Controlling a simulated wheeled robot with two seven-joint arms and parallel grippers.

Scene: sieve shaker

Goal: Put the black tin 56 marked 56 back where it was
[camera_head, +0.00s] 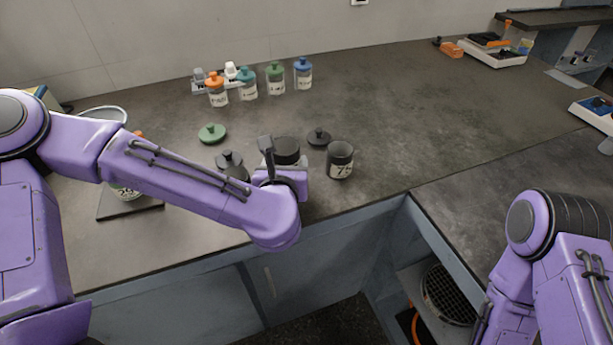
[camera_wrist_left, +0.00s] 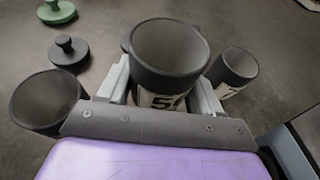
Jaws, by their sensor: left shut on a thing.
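My left gripper (camera_head: 270,168) is shut on a black open-topped tin (camera_head: 287,147) with a white label. In the left wrist view the gripper (camera_wrist_left: 163,92) has one finger on each side of this tin (camera_wrist_left: 168,50); its label shows a 5, and the rest is cut off. The tin is upright or nearly so; I cannot tell whether its base touches the counter. A second black tin marked 75 (camera_head: 341,162) stands just to its right. A third black tin (camera_wrist_left: 40,102) stands to its left, mostly hidden by my arm in the head view. My right gripper is out of view.
Black lids (camera_head: 319,137) (camera_head: 229,159) and a green lid (camera_head: 212,133) lie on the counter (camera_head: 400,110) near the tins. Several bottles with coloured caps (camera_head: 275,80) stand behind. A dark plate (camera_head: 130,207) lies at left under my arm.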

